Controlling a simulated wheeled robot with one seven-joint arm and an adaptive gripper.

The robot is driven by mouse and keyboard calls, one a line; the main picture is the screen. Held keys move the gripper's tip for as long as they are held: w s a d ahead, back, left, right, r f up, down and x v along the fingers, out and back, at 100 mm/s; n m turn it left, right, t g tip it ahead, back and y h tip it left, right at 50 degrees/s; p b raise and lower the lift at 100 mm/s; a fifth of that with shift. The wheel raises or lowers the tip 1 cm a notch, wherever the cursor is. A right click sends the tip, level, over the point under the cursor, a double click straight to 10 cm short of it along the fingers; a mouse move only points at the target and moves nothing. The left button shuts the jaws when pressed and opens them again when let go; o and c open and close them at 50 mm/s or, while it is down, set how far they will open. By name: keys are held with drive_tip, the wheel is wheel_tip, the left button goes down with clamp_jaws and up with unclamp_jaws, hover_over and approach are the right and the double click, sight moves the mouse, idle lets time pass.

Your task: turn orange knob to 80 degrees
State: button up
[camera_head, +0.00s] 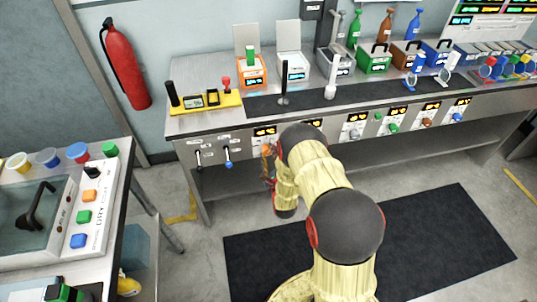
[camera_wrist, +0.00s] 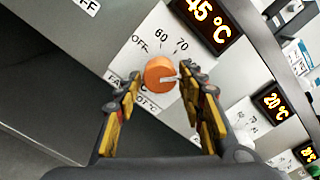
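The orange knob (camera_wrist: 158,72) sits on a white dial plate with markings that include OFF, 60 and 70. Its pale pointer line points to the right in the wrist view. A display (camera_wrist: 207,22) above the dial reads 45 °C. My gripper (camera_wrist: 157,88) is open, with its yellow-padded fingers on either side of the knob, the tips near its lower edge. I cannot tell whether they touch it.
More dials with displays (camera_head: 354,131) run along the bench front to the right; one display (camera_wrist: 274,103) reads 20 °C. Two lever switches (camera_head: 227,157) are left of the orange knob. A second bench (camera_head: 124,190) stands at the left. The floor mat (camera_head: 430,235) is clear.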

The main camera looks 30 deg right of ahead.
drive_tip(key=shift+o, duration=1)
drive_tip(key=v, duration=1.2)
